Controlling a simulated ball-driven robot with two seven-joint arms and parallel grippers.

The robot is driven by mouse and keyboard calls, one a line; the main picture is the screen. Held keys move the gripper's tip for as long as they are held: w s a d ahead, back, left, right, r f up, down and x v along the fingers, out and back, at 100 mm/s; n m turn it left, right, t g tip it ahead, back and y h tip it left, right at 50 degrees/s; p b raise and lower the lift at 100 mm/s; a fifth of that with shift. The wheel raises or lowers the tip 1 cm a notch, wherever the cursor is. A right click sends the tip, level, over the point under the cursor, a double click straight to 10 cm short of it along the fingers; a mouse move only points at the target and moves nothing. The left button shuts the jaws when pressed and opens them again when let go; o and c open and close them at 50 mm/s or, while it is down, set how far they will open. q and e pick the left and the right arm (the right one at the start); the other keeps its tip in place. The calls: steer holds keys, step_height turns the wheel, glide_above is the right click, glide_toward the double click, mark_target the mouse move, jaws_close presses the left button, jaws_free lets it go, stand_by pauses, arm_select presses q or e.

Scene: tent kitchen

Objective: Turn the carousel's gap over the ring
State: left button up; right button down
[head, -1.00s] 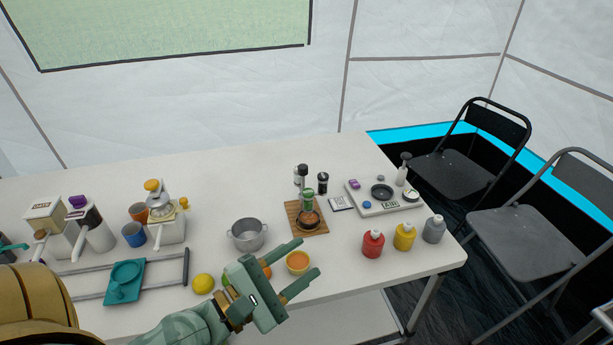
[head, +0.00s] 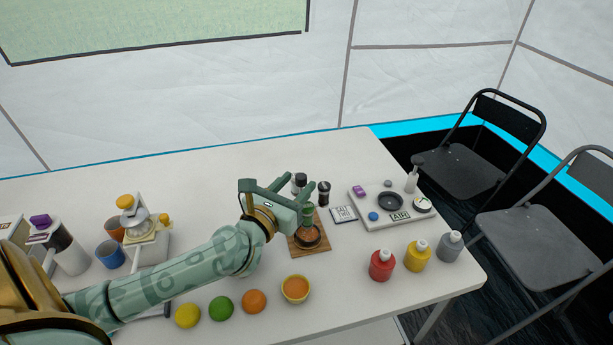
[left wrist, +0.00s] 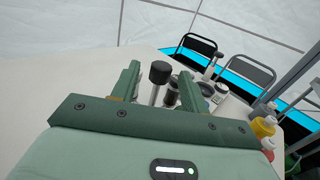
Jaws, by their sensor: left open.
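I cannot tell for sure which thing is the carousel. A wooden board (head: 322,245) bears a round brown dish (head: 308,237) with a green upright piece (head: 307,211) over it, partly behind my left gripper. A pale tray marked AIR (head: 375,216) holds a dark ring (head: 390,201) and small coloured pieces. My left gripper (head: 298,180) is open, its fingers pointing to the back right above the board's left side. In the left wrist view, a black-topped post (left wrist: 159,73) shows between the fingers, apparently untouched. My right gripper is out of view.
A dark shaker (head: 323,192) and a small card (head: 343,214) stand between board and tray. Red (head: 381,265), yellow (head: 417,256) and grey (head: 450,246) bottles line the right front. The back table is clear.

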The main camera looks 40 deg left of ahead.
mark_target(304, 176)
arm_select(q)
steer(key=w, duration=0.4)
steer(key=shift+w+a+b, duration=0.15)
steer(key=shift+w+b, duration=0.1)
steer(key=shift+b, duration=0.1)
jaws_close()
